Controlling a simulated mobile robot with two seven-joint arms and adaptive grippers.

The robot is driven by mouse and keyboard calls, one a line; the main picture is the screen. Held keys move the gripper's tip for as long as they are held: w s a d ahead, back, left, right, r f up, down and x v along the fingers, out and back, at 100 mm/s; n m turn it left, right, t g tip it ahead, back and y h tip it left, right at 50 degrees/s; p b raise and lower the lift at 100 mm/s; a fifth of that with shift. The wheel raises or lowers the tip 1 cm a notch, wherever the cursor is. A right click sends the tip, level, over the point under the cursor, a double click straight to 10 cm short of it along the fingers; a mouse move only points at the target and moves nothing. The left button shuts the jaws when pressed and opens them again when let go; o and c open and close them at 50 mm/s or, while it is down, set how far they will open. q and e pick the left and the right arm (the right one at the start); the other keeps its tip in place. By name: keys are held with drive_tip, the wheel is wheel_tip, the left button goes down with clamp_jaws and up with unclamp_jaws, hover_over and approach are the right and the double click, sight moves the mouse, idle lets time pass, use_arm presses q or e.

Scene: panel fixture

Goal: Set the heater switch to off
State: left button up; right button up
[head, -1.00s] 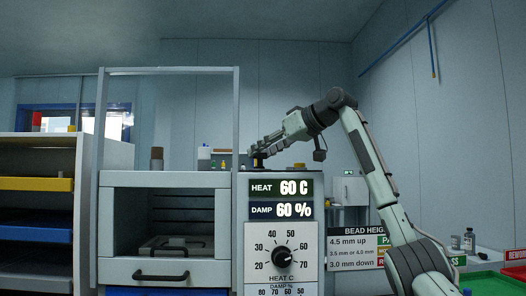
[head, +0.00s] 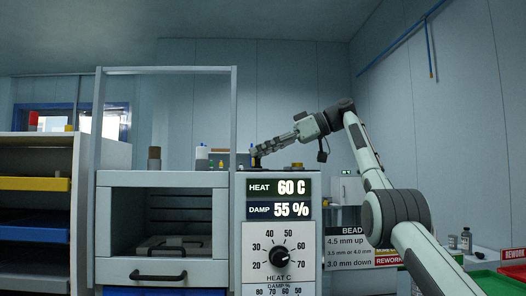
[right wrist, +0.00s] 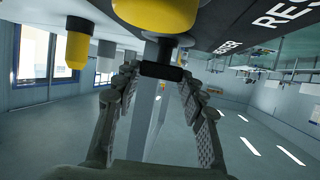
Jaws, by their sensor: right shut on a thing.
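My right gripper (head: 258,153) reaches in from the right over the top of the control cabinet (head: 228,239). In the right wrist view its fingers close on a black bar-shaped switch handle (right wrist: 162,71), which I take to be the heater switch. The handle sits by a dark panel (right wrist: 225,22) with white lettering, only partly readable. In the head view the fingers hide most of the switch, and I cannot tell its setting. The display (head: 280,188) reads HEAT 60 C, and the lower display (head: 280,210) reads DAMP 55 %. My left gripper is not in view.
A yellow knob (right wrist: 165,14) is close beside the held handle, and another yellow-tipped part (right wrist: 77,50) stands farther left. The heat dial (head: 279,257) is on the cabinet front. A tall frame (head: 235,120) rises left of the gripper. A bead-height sign (head: 350,247) stands right.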

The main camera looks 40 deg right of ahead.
idle(0.5)
drive_tip(key=o, duration=1.2)
drive_tip(key=shift+c, duration=0.2)
drive_tip(key=v, duration=0.3)
drive_tip(key=shift+r, duration=0.1)
drive_tip(key=s+d, duration=0.7)
drive_tip(key=shift+s+d, duration=0.25)
drive_tip(key=shift+s, duration=0.1)
drive_tip(key=shift+s+d, duration=0.45)
drive_tip(key=shift+s, duration=0.05)
drive_tip(key=shift+c, duration=0.6)
